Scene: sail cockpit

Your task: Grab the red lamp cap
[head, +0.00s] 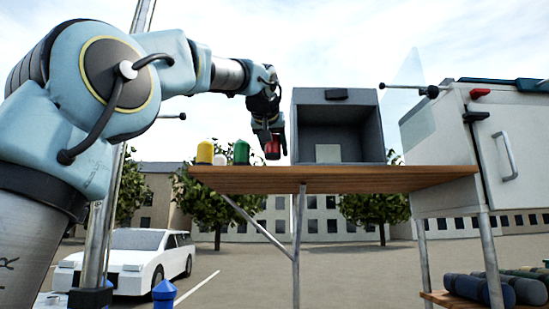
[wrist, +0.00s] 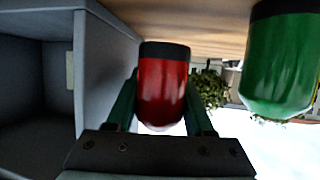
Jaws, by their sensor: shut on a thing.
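The red lamp cap (wrist: 163,88) is a rounded red cylinder with a black band at its base. In the wrist view it sits between the two fingers of my gripper (wrist: 162,115), which is shut on it. In the head view the red cap (head: 272,148) shows under my gripper (head: 272,138), at the wooden shelf's edge between the green cap and the grey box. I cannot tell whether its base touches the shelf.
A green cap (head: 241,152) stands close by and looms at right in the wrist view (wrist: 282,65). A yellow cap (head: 205,151) and a white cap (head: 220,159) stand further left on the wooden shelf (head: 330,180). An open grey box (head: 337,95) stands right of my gripper.

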